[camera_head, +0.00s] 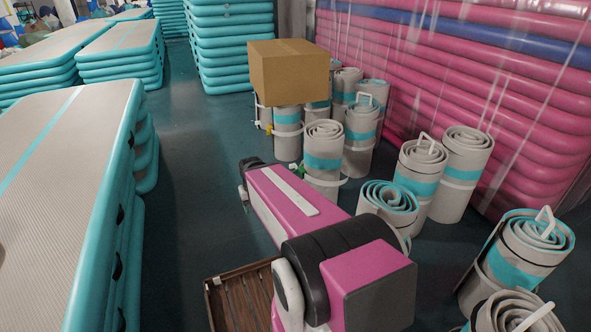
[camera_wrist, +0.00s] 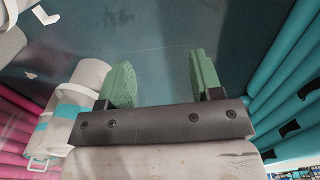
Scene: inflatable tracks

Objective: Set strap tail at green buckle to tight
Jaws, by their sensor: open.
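A green buckle (camera_head: 299,171) shows as a small patch at the lower left of a rolled grey track (camera_head: 323,157) with a teal band. A white strap (camera_head: 342,183) sticks out at the roll's lower right; I cannot tell if it is the tail of that buckle. My pink arm hides part of this area. In the wrist view my gripper (camera_wrist: 163,83) is open, with two green finger pads apart and nothing between them. My gripper cannot be made out in the head view. No green buckle can be made out in the wrist view.
Several other rolled tracks stand around, one group under a cardboard box (camera_head: 288,72). A wooden crate (camera_head: 240,299) is at the bottom. Teal-edged mats (camera_head: 60,190) stand left, pink inflatables (camera_head: 460,80) right. Dark floor (camera_head: 185,210) is clear left of my arm.

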